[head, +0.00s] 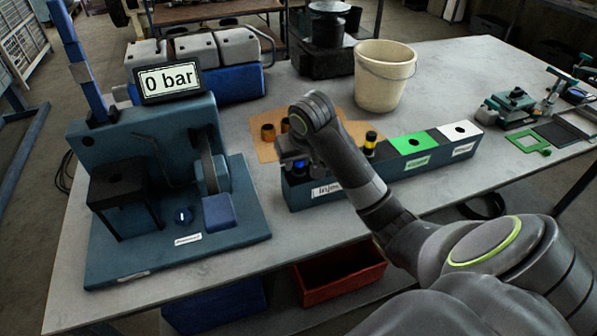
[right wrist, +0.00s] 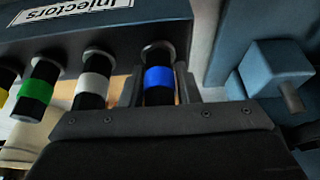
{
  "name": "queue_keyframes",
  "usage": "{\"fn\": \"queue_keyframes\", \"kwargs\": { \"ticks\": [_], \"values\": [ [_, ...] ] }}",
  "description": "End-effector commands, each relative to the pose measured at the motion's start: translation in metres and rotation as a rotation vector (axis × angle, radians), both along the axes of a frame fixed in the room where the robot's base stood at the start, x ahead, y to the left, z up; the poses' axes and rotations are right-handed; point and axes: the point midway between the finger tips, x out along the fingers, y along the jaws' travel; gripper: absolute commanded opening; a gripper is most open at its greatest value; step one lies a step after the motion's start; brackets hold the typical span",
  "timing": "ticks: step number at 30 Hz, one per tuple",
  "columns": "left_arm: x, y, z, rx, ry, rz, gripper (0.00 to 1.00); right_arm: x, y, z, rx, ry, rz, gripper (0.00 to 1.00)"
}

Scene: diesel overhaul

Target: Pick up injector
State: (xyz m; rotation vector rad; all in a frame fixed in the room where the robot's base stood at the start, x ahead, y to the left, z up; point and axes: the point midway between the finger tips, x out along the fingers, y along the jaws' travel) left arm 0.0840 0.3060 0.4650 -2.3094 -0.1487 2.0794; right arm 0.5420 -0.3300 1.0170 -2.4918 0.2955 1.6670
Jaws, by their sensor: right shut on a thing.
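The injector with a blue band (right wrist: 159,84) stands between the two fingers of my right gripper (right wrist: 157,92), which are shut on it. My arm hides part of the rack in the head view. My left gripper is not in view.
The test stand (head: 150,150) with a "0 bar" display (head: 169,82) is left of the rack. Green (head: 414,142) and white (head: 460,132) sections are at the rack's right. A bucket (head: 385,75) stands behind. The table's front right is mostly clear.

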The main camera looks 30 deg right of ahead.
Motion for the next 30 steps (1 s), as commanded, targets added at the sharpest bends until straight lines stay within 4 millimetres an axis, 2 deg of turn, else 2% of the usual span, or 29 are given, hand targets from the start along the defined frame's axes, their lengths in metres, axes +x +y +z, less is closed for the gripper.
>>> {"fn": "queue_keyframes", "kwargs": {
  "ticks": [3, 17, 30],
  "values": [
    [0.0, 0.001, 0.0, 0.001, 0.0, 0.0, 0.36, 0.0, 0.0, 0.0, 0.0, 0.0, 0.0, 0.0],
    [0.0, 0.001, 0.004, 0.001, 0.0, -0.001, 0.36, 0.0, 0.0, 0.006, 0.0, -0.002, 0.0, 0.0],
    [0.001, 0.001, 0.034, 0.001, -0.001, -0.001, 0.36, 0.0, 0.0, 0.044, 0.0, -0.002, -0.001, 0.0]
  ]
}}
